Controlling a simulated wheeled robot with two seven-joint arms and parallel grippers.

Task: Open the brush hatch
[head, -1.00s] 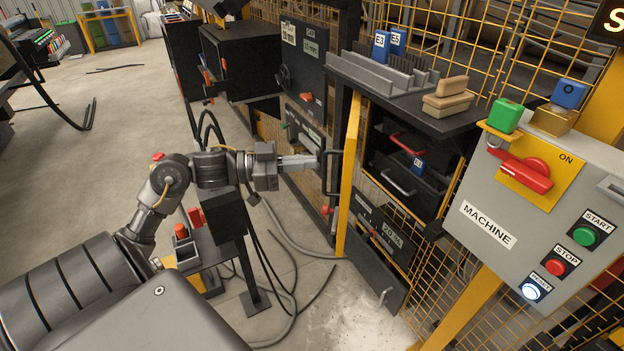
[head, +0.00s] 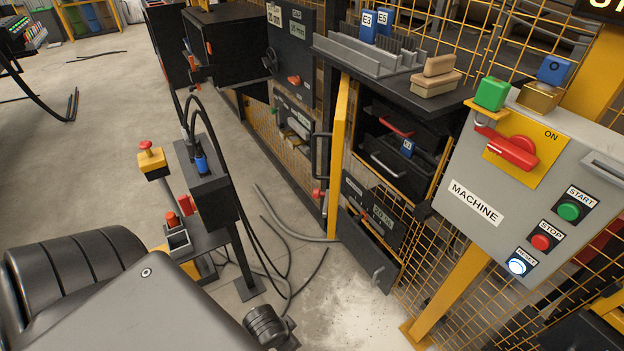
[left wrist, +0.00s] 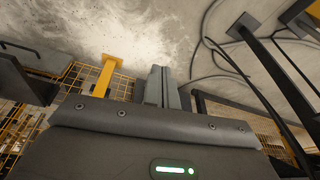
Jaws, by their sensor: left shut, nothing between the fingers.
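A yellow-edged door (head: 339,150) with a black bar handle (head: 320,156) stands swung out from the fence, beside an open bay with dark drawers (head: 402,140). Below the bay, a dark panel (head: 370,250) with a small grey handle (head: 377,273) leans outward at its base. I cannot read which of these is labelled as the brush hatch. My left gripper (left wrist: 162,76) is shut and empty in the left wrist view, above dusty floor near a yellow post. In the head view its fingers are hidden; only arm parts show at the lower left. My right gripper is not in view.
A machine box (head: 480,204) with a red switch and buttons stands at right. A shelf (head: 400,85) holds a wooden brush (head: 436,78) and blue blocks. A dark control post (head: 208,180) with cables stands left of the door. Dusty floor (head: 345,315) lies clear below the panel.

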